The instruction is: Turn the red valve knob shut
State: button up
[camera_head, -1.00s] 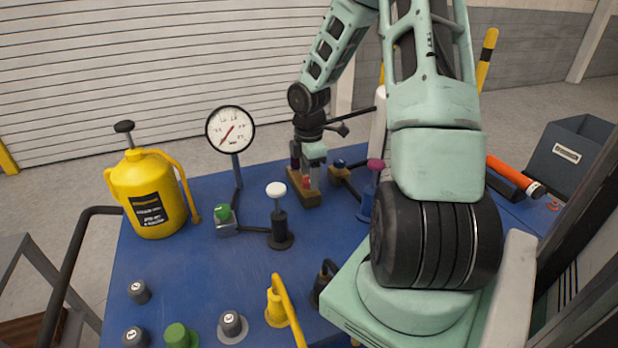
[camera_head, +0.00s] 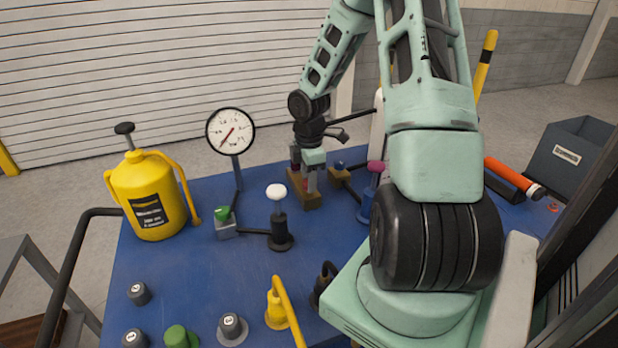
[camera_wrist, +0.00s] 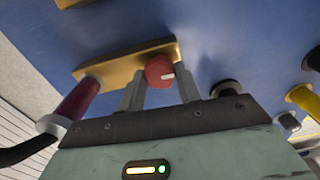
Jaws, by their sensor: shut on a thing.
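The red valve knob (camera_wrist: 159,71) is round with a white mark on its face. It sits on a brass valve block (camera_wrist: 110,73), which also shows in the head view (camera_head: 311,200). My gripper (camera_wrist: 160,88) is shut on the knob, with one finger on each side of it in the wrist view. In the head view my gripper (camera_head: 311,180) points down over the block at the far middle of the blue table, and its fingers mostly hide the knob.
A dark red handle (camera_wrist: 76,98) stands close to my gripper at the block's end. A pressure gauge (camera_head: 231,130), a white-topped post (camera_head: 277,192) and a yellow can (camera_head: 149,197) stand to the left. A magenta-topped blue post (camera_head: 375,167) is to the right.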

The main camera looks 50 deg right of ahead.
jog(key=m+p, duration=0.1)
jog(key=m, duration=0.3)
jog(key=shift+m, duration=0.3)
jog(key=m, duration=0.9)
jog(key=shift+p, duration=0.3)
jog(key=shift+m, duration=1.9)
jog(key=o, duration=1)
jog(key=shift+c, duration=0.2)
jog(key=shift+r, duration=0.1)
notch_tip(320, 180, up, 17)
jog(key=b, duration=0.1)
jog(key=shift+r+b, duration=0.15)
jog(key=shift+b, duration=0.15)
